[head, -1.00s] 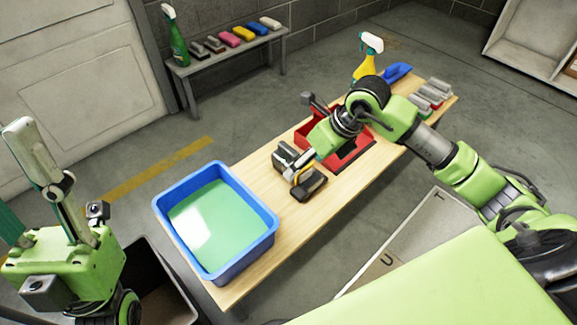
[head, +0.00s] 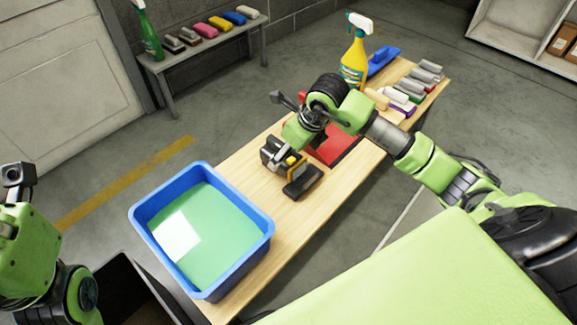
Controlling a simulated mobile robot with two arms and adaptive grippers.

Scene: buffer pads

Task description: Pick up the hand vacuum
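My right gripper (head: 284,160) is low over the wooden table, between the blue tub and the red-and-black object, pointing down. Dark blocky shapes and a small yellow part show around its end. I cannot tell whether its fingers are apart or hold something. A black block (head: 302,182) sits right beside it, and I cannot tell whether they touch. A red-and-black object (head: 333,150) lies partly hidden under my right arm; I cannot make out whether it is the hand vacuum. My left arm shows at the left edge, with its gripper fingers out of view.
A blue tub (head: 268,232) with green contents stands at the near end of the table (head: 232,168). A yellow spray bottle (head: 354,58), a blue tool (head: 382,60) and several pads (head: 411,86) are at the far end. A bench (head: 205,48) with coloured pads stands behind.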

